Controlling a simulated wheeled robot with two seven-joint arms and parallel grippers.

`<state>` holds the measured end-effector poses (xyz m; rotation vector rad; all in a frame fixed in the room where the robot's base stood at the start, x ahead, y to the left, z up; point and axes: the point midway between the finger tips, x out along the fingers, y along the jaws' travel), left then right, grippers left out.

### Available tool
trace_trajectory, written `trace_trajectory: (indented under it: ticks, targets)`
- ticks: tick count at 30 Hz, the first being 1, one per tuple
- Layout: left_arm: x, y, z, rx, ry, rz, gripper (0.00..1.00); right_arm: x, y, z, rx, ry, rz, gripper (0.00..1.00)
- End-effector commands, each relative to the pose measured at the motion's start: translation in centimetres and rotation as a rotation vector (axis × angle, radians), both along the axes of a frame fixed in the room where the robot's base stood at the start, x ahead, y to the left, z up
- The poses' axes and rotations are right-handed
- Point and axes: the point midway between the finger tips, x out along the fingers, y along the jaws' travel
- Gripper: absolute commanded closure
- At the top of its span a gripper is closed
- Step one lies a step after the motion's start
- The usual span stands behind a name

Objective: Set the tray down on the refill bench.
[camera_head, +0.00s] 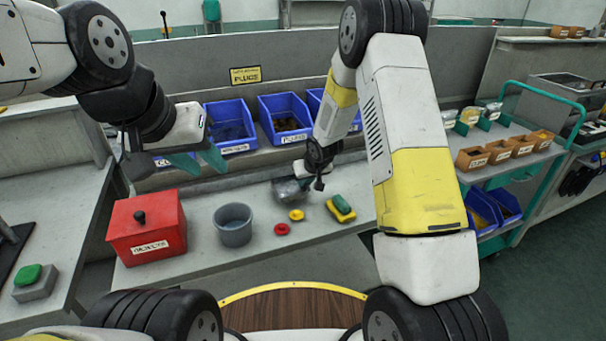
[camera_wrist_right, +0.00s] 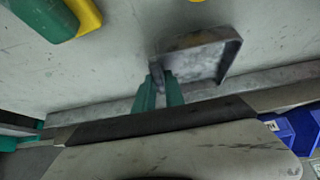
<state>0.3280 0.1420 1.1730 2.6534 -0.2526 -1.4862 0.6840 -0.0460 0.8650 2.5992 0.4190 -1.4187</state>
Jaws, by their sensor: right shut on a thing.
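The tray is a small shallow grey metal pan (camera_head: 290,190), seen over the grey refill bench (camera_head: 320,237) in the head view. The right wrist view shows the tray (camera_wrist_right: 208,58) with its near edge between the green fingers of my right gripper (camera_wrist_right: 164,78). That gripper is shut on the tray. I cannot tell whether the tray touches the bench top or is just above it. In the head view my right gripper (camera_head: 318,176) is dark and partly hidden at the tray. My left gripper (camera_head: 196,160) is open and empty above the bench, left of the tray.
A red box (camera_head: 148,228), a grey cup (camera_head: 233,225), a red piece (camera_head: 281,229), a yellow piece (camera_head: 296,215) and a green-yellow block (camera_head: 341,208) are on the bench. Blue bins (camera_head: 231,126) line its back. A green-framed cart (camera_head: 510,165) stands right.

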Motion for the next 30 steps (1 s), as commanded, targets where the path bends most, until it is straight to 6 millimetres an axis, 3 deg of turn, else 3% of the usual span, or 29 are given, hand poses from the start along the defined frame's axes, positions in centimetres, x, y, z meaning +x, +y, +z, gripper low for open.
trace_trajectory:
  ticks: [3, 14, 15, 18, 30]
  targets:
    - [0.0, 0.0, 0.0, 0.0, 0.0, 0.0, 0.65, 0.0, 0.0, -1.7, -0.001, 0.002, 0.0, 1.0]
    - [0.0, 0.0, 0.0, 0.0, 0.0, 0.0, 0.65, 0.0, 0.0, -2.2, 0.001, 0.0, -0.001, 1.0]
    - [0.0, 0.0, 0.0, 0.0, 0.0, 0.0, 0.65, 0.0, 0.0, -2.2, 0.0, 0.001, -0.001, 0.82]
    - [0.0, 0.0, 0.0, 0.0, 0.0, 0.0, 0.65, 0.0, 0.0, -2.2, 0.001, 0.0, -0.001, 0.64]
    - [0.0, 0.0, 0.0, 0.0, 0.0, 0.0, 0.65, -0.1, -0.1, -1.5, 0.001, -0.001, -0.001, 0.64]
